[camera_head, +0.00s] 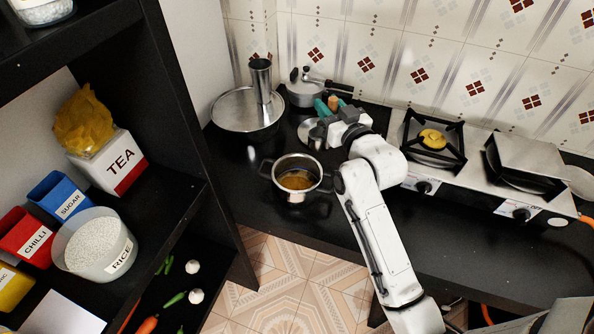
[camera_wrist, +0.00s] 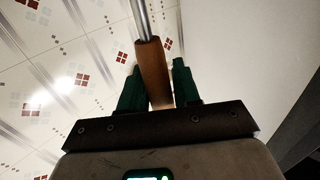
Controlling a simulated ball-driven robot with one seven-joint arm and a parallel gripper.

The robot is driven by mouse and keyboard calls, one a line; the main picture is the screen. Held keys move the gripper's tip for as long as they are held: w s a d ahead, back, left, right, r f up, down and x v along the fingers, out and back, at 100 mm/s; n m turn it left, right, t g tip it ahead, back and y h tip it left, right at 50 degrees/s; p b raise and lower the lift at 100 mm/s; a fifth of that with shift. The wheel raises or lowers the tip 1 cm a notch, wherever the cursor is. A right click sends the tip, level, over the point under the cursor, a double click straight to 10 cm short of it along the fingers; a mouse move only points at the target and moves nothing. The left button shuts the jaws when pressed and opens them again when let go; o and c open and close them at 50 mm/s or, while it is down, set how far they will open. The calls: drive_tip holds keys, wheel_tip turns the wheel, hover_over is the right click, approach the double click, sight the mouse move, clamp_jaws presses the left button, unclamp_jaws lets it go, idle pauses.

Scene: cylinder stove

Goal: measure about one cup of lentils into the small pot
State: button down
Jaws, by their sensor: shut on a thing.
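The small pot (camera_head: 297,178) is a steel pot with dark side handles on the black counter, left of my arm. It is open and holds an orange-brown content (camera_head: 297,181); I cannot tell its amount. My gripper (camera_head: 331,106) is behind and right of the pot, over the back of the counter. Its green fingers (camera_wrist: 157,65) are shut on a brown handle (camera_wrist: 152,72) with a thin metal shaft (camera_wrist: 142,20). The handle's end shows between the fingers in the head view (camera_head: 333,102). The tool's far end is out of view, so I cannot tell what tool it is.
A large lidded pan (camera_head: 236,112) with a steel tumbler (camera_head: 262,82) stands at the back left. A pressure cooker (camera_head: 304,93) is behind my gripper. The gas stove (camera_head: 465,165) is right. Left shelves hold a rice tub (camera_head: 75,262) and labelled boxes (camera_head: 104,160).

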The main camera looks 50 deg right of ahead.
drive_tip(key=shift+r, duration=0.1)
idle(0.5)
wheel_tip(320, 180, up, 3)
drive_tip(key=shift+f+p, duration=0.1)
drive_tip(key=shift+p, duration=1.15)
